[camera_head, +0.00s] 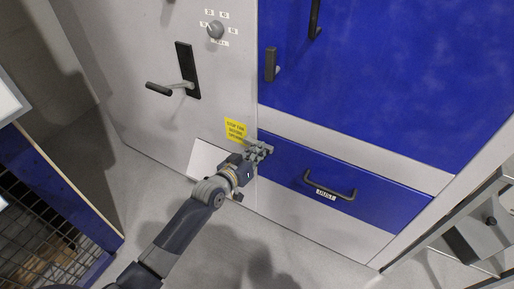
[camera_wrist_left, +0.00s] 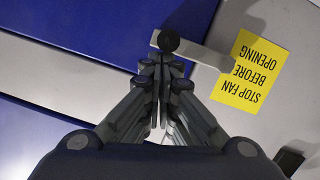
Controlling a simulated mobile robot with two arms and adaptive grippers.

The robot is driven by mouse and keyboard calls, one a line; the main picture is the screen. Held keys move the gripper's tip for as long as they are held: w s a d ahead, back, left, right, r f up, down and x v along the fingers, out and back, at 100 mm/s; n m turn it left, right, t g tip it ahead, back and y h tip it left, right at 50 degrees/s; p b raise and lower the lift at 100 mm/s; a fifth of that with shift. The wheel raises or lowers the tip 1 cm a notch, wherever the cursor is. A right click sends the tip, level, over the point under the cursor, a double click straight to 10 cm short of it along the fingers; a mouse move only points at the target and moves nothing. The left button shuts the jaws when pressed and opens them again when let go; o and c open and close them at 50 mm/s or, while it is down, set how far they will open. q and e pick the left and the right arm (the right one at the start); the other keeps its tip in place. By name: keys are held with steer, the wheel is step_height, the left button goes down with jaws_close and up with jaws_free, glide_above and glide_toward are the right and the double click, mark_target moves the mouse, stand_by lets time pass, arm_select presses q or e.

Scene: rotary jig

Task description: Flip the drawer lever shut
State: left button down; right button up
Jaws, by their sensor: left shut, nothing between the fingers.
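The drawer lever shows in the left wrist view as a grey bar (camera_wrist_left: 203,53) with a round black knob (camera_wrist_left: 168,40) at its left end. The bar runs from beside the yellow sticker toward the blue drawer side. My left gripper (camera_wrist_left: 160,75) is shut and empty, its tips right by the knob; I cannot tell whether they touch. In the head view my left gripper (camera_head: 261,151) is at the left end of the blue drawer (camera_head: 390,203) and hides most of the lever. The drawer front looks flush with the cabinet. My right gripper is not in view.
The drawer has a black handle (camera_head: 330,188). A yellow sticker (camera_head: 235,130) is on the grey panel. Above are a black door lever (camera_head: 270,65), a plate with a lever (camera_head: 187,72) and a round knob (camera_head: 215,30). A blue-edged mesh cart (camera_head: 75,195) stands at the left.

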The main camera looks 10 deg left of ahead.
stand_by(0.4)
arm_select(q)
steer(key=v, duration=1.2)
steer(key=shift+f, duration=0.15)
